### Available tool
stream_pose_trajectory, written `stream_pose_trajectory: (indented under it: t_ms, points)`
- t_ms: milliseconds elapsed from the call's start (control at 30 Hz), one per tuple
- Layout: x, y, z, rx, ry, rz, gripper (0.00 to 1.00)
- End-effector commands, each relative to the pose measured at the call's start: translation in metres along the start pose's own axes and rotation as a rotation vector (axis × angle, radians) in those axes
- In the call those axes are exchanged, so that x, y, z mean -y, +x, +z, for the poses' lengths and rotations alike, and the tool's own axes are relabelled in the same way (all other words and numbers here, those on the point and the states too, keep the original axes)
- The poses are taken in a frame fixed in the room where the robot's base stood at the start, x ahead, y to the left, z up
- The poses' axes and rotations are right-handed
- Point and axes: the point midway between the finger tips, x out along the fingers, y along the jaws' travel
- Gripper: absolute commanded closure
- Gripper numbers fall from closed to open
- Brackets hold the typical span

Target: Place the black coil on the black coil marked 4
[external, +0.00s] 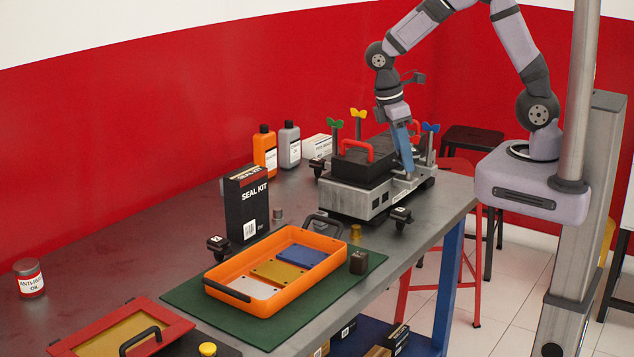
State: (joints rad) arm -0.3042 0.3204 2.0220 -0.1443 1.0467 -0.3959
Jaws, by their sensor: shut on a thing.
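My gripper (408,172) points down at the right end of the grey engine trainer (350,201), its blue fingers beside the black top cover. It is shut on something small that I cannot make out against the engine. Black coils with small white marks show around the engine: one at its front right (400,215), one at its back left (318,165), and one on the table to the left (218,243). The marks are too small to read surely, so I cannot tell which is marked 4.
An orange tray (212,284) lies on the green mat (325,304). A seal kit box (247,205) and bottles (265,152) stand left of the engine.

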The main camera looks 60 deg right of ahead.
Motion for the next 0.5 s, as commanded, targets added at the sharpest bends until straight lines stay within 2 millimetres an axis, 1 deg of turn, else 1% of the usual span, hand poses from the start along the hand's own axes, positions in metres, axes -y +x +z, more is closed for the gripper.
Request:
stream_pose_trajectory:
  t_ms: [67,167,400,500]
  points:
    - [0.000,0.001,0.000,0.001,0.003,-0.001,0.98]
    - [0.000,0.009,-0.002,0.003,0.001,-0.002,0.98]
    - [0.000,0.042,-0.011,0.005,-0.001,-0.001,0.98]
    - [0.000,0.052,-0.014,0.003,-0.001,-0.001,0.98]
